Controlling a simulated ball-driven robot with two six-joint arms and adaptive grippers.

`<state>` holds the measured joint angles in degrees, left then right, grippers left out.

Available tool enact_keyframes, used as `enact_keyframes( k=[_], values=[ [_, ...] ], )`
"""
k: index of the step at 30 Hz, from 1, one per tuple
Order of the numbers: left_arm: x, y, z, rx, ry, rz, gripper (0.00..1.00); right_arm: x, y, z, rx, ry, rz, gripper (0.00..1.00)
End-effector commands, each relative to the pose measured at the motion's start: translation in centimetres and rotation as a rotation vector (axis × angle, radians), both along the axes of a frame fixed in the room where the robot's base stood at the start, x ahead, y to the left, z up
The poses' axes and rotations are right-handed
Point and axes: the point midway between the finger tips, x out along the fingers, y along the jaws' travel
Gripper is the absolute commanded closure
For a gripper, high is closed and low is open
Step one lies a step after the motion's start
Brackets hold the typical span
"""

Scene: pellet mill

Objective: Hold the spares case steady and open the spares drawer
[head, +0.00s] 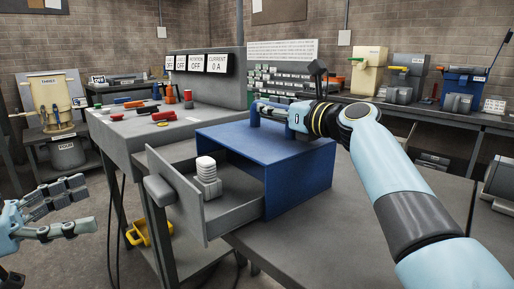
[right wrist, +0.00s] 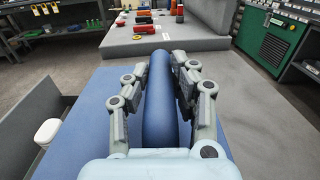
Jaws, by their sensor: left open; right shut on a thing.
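The blue spares case (head: 245,142) stands on the grey bench top, with a blue bar handle (right wrist: 158,115) on its top. My right gripper (head: 262,108) is shut on that handle; in the right wrist view its fingers lie along both sides of the bar. The grey spares drawer (head: 178,203) sticks well out of the case towards the left. A grey block handle (head: 159,190) sits on its front. A white ribbed piece on a grey base (head: 207,172) stands inside the drawer. My left gripper (head: 88,204) is open and empty, left of the drawer handle and apart from it.
A grey console (head: 208,80) with red and dark parts on its ledge stands behind the case. A yellow tray (head: 150,232) lies low beneath the bench. Machines line the back counter. Space between my left gripper and the drawer front is free.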

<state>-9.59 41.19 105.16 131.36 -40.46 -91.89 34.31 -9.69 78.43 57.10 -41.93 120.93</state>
Motion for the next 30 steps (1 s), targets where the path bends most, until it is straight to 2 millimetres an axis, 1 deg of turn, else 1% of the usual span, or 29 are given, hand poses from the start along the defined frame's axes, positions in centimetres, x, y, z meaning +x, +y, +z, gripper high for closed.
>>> enact_keyframes(
  k=[1,11,12,17,30],
  values=[
    [0.00,0.00,0.07,0.000,0.000,0.000,0.00,-0.04,-0.01,-0.35,-0.004,0.007,0.001,1.00],
    [0.00,0.00,0.15,0.000,0.000,0.000,0.00,0.00,-0.01,-0.04,-0.002,0.002,0.000,1.00],
    [0.00,0.00,0.15,0.000,0.000,0.000,0.00,0.00,-0.01,-0.01,-0.001,0.002,0.000,0.70],
    [0.00,0.00,0.16,0.000,0.000,0.000,0.00,0.03,-0.03,0.13,0.000,-0.001,-0.001,0.49],
    [0.00,0.00,0.17,0.000,0.000,0.000,0.00,0.03,-0.02,0.31,0.001,-0.004,-0.001,0.48]
  ],
)
